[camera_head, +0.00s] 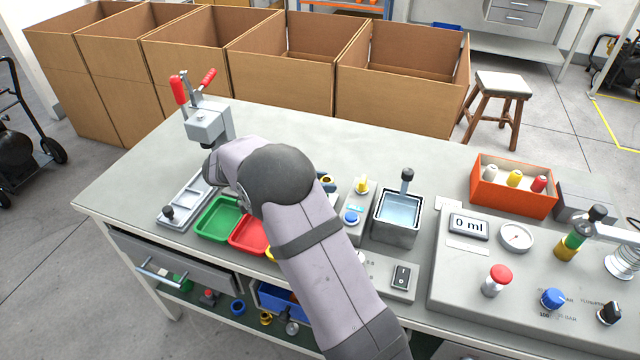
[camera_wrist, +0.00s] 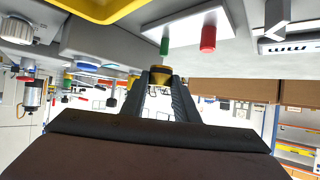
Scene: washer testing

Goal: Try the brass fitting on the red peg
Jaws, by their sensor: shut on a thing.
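The brass fitting (camera_wrist: 160,73) is between the fingertips of my gripper (camera_wrist: 160,84), which is shut on it, in the wrist view. The red peg (camera_wrist: 208,40) stands on a white plate (camera_wrist: 187,24), to the right of the fitting and apart from it. A green peg (camera_wrist: 164,46) on the same plate lines up just above the fitting in the picture; whether they touch I cannot tell. In the head view my arm hides the gripper, the fitting and the pegs.
Green (camera_head: 218,220) and red (camera_head: 248,236) trays lie left of my arm, near a press (camera_head: 207,122). A water tank (camera_head: 397,217) and a control panel stand to the right. An orange box (camera_head: 512,184) holds several coloured pieces. The back bench edge is clear.

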